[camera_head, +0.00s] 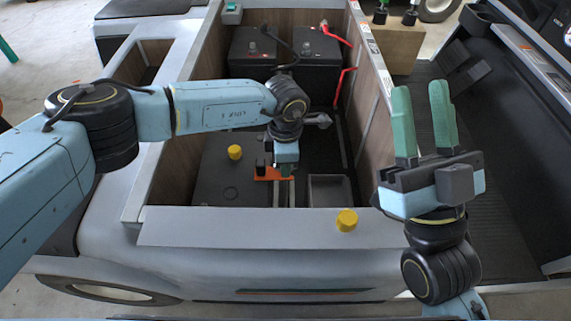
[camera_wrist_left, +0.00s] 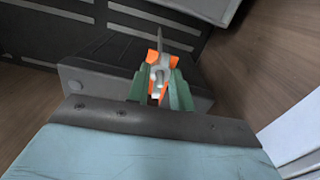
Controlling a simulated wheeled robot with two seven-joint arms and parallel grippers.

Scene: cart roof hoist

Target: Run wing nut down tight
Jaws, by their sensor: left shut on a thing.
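My left gripper (camera_head: 287,172) reaches down into the open bay of the cart. Its green fingers (camera_wrist_left: 161,88) are closed on a small pale grey piece, which looks like the wing nut (camera_wrist_left: 158,76). A thin grey rod (camera_wrist_left: 160,40) stands out beyond it, and an orange bracket (camera_wrist_left: 151,57) shows behind the fingers. The orange bracket (camera_head: 267,174) also shows in the head view beside the gripper; there the wrist hides the nut. How far the nut sits along the rod cannot be told. My right gripper (camera_head: 424,98) is open, empty and raised at the right of the bay.
Two black batteries (camera_head: 318,48) with red and black cables stand at the bay's far end. A dark box with a yellow cap (camera_head: 235,152) fills the bay's left. Another yellow cap (camera_head: 347,220) sits on the front ledge (camera_head: 200,228). Wooden walls enclose the bay.

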